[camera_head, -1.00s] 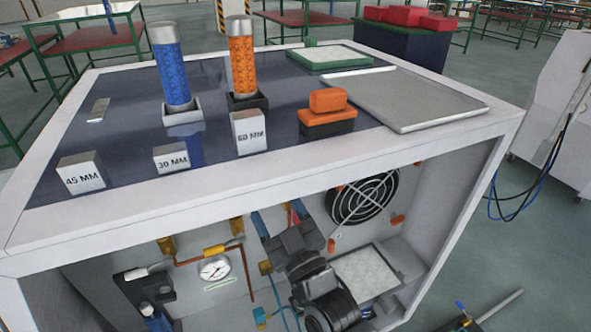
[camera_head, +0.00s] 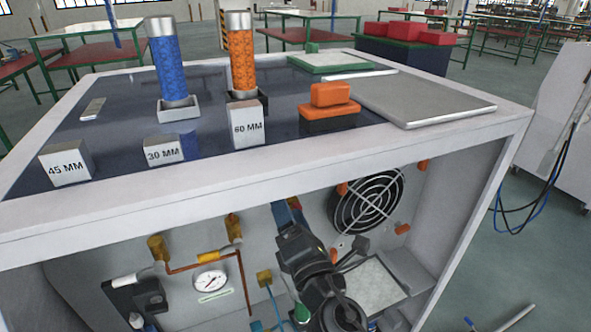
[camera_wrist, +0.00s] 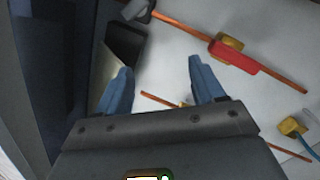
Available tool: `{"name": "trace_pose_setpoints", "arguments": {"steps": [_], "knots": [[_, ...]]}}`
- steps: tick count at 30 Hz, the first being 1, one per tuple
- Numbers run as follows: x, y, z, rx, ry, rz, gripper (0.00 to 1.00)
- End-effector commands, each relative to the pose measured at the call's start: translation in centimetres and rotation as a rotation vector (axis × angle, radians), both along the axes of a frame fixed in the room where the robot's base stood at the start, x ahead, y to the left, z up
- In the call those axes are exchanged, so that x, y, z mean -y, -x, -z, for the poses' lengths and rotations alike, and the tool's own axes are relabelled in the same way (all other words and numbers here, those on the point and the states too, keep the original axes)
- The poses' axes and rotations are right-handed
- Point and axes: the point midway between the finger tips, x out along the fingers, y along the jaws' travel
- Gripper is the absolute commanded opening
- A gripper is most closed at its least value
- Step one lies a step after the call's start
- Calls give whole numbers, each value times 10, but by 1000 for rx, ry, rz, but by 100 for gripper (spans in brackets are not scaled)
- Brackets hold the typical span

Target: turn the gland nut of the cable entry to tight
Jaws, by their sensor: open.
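My gripper (camera_head: 287,213) is inside the open-fronted cabinet, its blue fingers near the back wall, partly hidden by my dark wrist. In the wrist view, my gripper (camera_wrist: 161,76) is open, with nothing between its fingers. A brass-coloured fitting (camera_head: 264,277) with a blue cable leaves the back wall, left of and below my gripper. A similar fitting with a blue cable (camera_wrist: 291,127) is at the lower right of the wrist view, apart from the fingers. It may be the cable entry; I cannot make out its gland nut or how tight it is.
A red-handled valve (camera_wrist: 234,58) sits on a copper pipe beyond the right finger. A gauge (camera_head: 210,279), copper pipes and a fan grille (camera_head: 367,203) are on the back wall. The cabinet top (camera_head: 250,178) overhangs the work space and carries blocks and cylinders.

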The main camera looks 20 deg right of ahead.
Motion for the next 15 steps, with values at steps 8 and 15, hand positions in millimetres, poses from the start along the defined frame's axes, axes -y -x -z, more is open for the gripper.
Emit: {"name": "trace_pose_setpoints", "arguments": {"steps": [8,15], "knots": [[21,5,-25,75,364,201,68],[25,1,-38,101,457,255,68]]}}
